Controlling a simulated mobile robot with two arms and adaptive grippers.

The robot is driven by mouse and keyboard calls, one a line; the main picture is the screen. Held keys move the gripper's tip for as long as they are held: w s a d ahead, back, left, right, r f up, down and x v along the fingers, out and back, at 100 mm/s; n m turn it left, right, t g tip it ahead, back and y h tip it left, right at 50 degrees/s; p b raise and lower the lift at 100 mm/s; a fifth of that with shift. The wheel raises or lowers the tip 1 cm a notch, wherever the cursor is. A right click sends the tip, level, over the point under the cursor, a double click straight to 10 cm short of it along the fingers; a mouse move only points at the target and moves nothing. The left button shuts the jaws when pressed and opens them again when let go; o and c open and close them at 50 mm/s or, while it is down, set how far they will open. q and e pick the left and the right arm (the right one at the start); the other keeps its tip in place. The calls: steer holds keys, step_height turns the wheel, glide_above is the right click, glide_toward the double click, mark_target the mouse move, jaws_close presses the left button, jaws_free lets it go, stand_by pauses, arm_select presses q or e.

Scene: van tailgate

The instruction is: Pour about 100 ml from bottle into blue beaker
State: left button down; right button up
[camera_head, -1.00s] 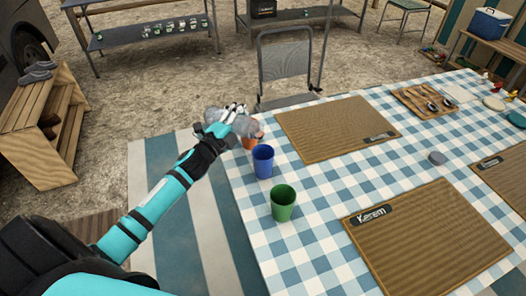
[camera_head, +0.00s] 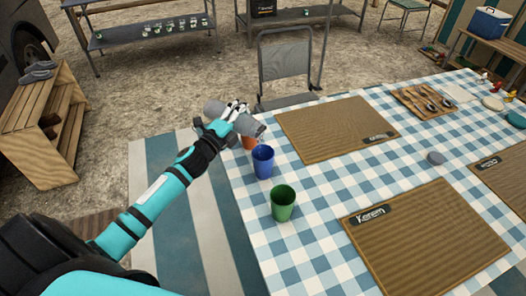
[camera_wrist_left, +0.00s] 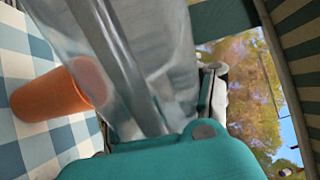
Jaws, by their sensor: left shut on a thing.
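My left gripper (camera_head: 234,112) is shut on a clear, greyish bottle (camera_head: 248,125). The bottle lies tilted, close to level, with its right end lower, above the table's left edge near the orange and blue beakers. In the left wrist view the bottle (camera_wrist_left: 130,60) fills the middle. The blue beaker (camera_head: 263,163) stands upright on the checked cloth, just in front of the bottle's lower end. An orange beaker (camera_head: 249,142) stands behind it, partly hidden by the bottle; it also shows in the left wrist view (camera_wrist_left: 45,97). I cannot see any liquid stream. My right gripper is not in view.
A green beaker (camera_head: 283,203) stands nearer on the checked table (camera_head: 310,215). Woven placemats (camera_head: 335,130) lie to the right. A grey chair (camera_head: 286,70) stands behind the table. A wooden shelf (camera_head: 45,125) is at the left.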

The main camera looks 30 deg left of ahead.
arm_select(q)
steer(key=n, duration=0.1)
steer(key=a+n, duration=0.1)
steer(key=n, duration=0.2)
steer(key=shift+w+a+f+y, duration=0.1)
steer(key=shift+a+f+y, duration=0.15)
steer(key=shift+f+y, duration=0.15)
steer(key=shift+d+f+n, duration=0.1)
steer(key=shift+n, duration=0.5)
steer(key=shift+n+p, duration=0.4)
steer(key=shift+p, duration=0.25)
steer(key=shift+d+f+n, duration=0.25)
steer(key=shift+f+n, duration=0.45)
steer(key=shift+n, duration=0.2)
steer(key=n+p, duration=0.1)
steer(key=n, duration=0.1)
steer(key=n+p, duration=0.2)
steer(key=n+y+p, duration=0.1)
steer(key=n+p, duration=0.1)
steer(key=shift+a+r+n+g, duration=0.2)
steer(key=shift+r+n+g, duration=0.1)
steer(key=shift+n, duration=0.1)
steer(key=shift+a+r+n+p, duration=0.25)
steer(key=shift+r+n+p, duration=0.95)
steer(key=shift+p, duration=0.55)
steer(key=shift+a+r+n+p, duration=0.2)
steer(key=shift+r+n+p, duration=0.95)
steer(key=shift+p, duration=0.6)
